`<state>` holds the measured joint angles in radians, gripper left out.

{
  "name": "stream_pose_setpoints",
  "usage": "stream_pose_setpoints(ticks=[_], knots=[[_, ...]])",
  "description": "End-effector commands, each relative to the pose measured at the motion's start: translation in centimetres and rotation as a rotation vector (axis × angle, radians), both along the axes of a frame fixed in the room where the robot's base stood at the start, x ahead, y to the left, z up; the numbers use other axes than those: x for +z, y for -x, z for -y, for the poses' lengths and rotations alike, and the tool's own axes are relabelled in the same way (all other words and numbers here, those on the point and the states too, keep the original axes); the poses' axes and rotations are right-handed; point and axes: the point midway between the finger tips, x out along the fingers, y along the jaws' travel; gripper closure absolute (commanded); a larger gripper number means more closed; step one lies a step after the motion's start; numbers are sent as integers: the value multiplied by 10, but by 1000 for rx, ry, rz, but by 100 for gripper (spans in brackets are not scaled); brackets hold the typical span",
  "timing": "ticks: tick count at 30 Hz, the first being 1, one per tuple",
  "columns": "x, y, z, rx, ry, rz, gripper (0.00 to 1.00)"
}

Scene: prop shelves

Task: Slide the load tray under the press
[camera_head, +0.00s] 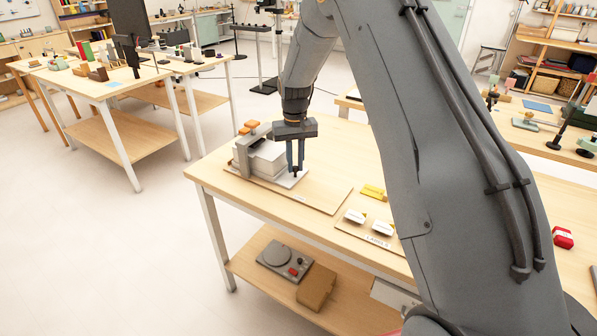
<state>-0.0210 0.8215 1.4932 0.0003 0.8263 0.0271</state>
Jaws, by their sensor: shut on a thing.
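The press (263,157) is a pale grey block with a darker upright at its left and orange knobs on top. It stands on a wooden board near the table's left corner. A thin whitish plate, apparently the load tray (290,183), shows at the front right of the press, low over the board. How much of it lies under the press is hidden. My gripper (296,170) points down just right of the press, with its fingers shut on a small dark knob (296,175) at the tray.
The board (324,197) is bare to the right. A labelled board (366,236) holds two small white pieces (354,216), with a yellow item (373,191) behind. My arm covers much of the table's right side. A grey device (284,259) and a brown box (316,287) lie on the lower shelf.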

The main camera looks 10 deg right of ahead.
Motion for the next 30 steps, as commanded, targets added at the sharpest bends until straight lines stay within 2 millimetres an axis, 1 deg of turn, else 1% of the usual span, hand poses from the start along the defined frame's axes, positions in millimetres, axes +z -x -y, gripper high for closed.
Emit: stream_pose_setpoints(ticks=[6, 18, 19, 21, 22, 30], knots=[[-1, -6, -9, -3, 0, -2, 100], [1, -9, -18, 7, 0, 5, 100], [1, -9, -19, 8, 0, 6, 78], [1, -9, -19, 8, 0, 5, 67], [1, -8, -18, 8, 0, 4, 64], [1, -7, -16, 5, 0, 1, 64]])
